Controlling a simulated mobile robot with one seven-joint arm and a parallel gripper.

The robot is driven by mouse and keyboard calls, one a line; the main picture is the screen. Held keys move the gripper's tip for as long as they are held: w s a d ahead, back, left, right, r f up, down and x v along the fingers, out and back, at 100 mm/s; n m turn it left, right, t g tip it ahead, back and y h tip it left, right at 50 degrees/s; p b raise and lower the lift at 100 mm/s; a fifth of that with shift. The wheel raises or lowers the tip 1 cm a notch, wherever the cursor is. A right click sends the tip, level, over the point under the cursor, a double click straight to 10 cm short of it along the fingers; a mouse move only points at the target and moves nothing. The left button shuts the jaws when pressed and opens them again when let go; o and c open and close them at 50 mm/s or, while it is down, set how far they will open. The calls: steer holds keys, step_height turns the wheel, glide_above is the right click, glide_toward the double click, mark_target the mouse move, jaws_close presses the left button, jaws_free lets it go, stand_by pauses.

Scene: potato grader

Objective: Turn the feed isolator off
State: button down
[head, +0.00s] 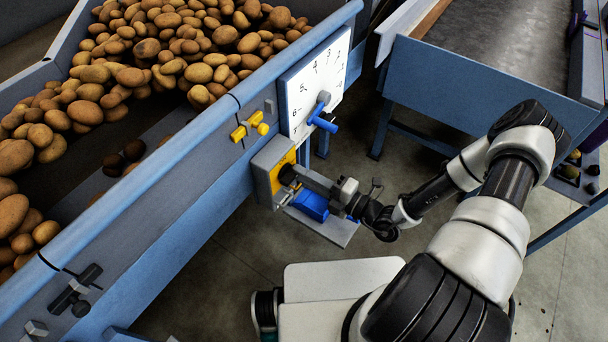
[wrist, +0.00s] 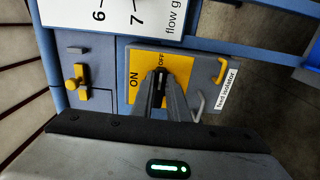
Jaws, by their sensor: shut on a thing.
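The feed isolator is a grey box with a yellow plate (wrist: 134,92) on the side of the blue machine; the box also shows in the head view (head: 264,168). In the wrist view the plate reads ON at left and OFF at the top, beside my fingers. My gripper (wrist: 157,78) is shut on the isolator's dark handle at the plate's middle. It also shows in the head view (head: 296,178), reaching in from the right. My fingers hide most of the handle. The slot between them runs roughly toward OFF, but the handle's exact angle is hard to tell.
A white dial (head: 318,82) with a blue lever (head: 323,124) stands just above the isolator. A yellow knob (head: 249,126) is at its left. A blue block (head: 311,205) sits on a small shelf below. Potatoes (head: 170,50) fill the hopper. Open floor lies below.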

steer(key=c, duration=1.7)
jaws_free()
steer(key=v, duration=1.7)
steer(key=shift+s+d, duration=0.2)
